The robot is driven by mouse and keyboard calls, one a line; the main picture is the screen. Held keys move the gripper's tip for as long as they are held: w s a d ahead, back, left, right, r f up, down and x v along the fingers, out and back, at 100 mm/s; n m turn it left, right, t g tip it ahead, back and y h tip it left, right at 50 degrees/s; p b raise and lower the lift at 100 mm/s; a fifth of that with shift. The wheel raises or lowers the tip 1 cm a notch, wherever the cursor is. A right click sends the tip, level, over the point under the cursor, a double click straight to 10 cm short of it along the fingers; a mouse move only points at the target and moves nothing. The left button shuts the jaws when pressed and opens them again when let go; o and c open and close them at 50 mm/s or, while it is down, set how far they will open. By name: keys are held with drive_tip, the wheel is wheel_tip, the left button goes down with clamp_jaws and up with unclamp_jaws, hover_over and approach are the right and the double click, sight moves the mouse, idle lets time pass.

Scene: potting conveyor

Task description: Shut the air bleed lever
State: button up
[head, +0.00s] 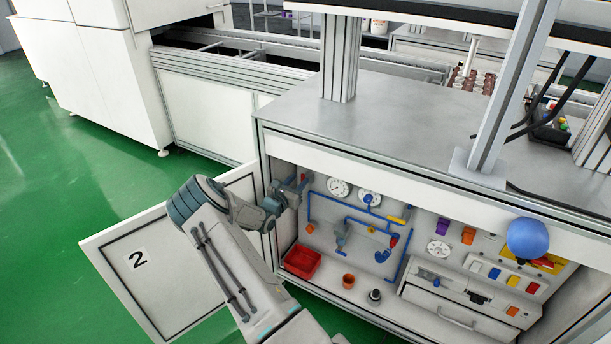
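My gripper (303,185) is at the left side of the open cabinet, in front of the left end of the blue pipework. It is small and seen from behind, so I cannot tell whether its fingers are open or shut. Blue pipes (311,212) run across the cabinet's back panel. A yellow lever-like handle (397,220) sits on the upper right of the pipes, and a small orange part (371,230) sits lower and left of it. No label shows which one is the air bleed lever. My gripper is apart from both.
Two gauges (339,187) are above the pipes. The door marked 2 (110,264) hangs open at left. A blue ball (528,237) is at right.

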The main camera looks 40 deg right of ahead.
sight(302, 176)
drive_tip(key=x, duration=0.6)
drive_tip(key=shift+b, duration=0.35)
clamp_jaws()
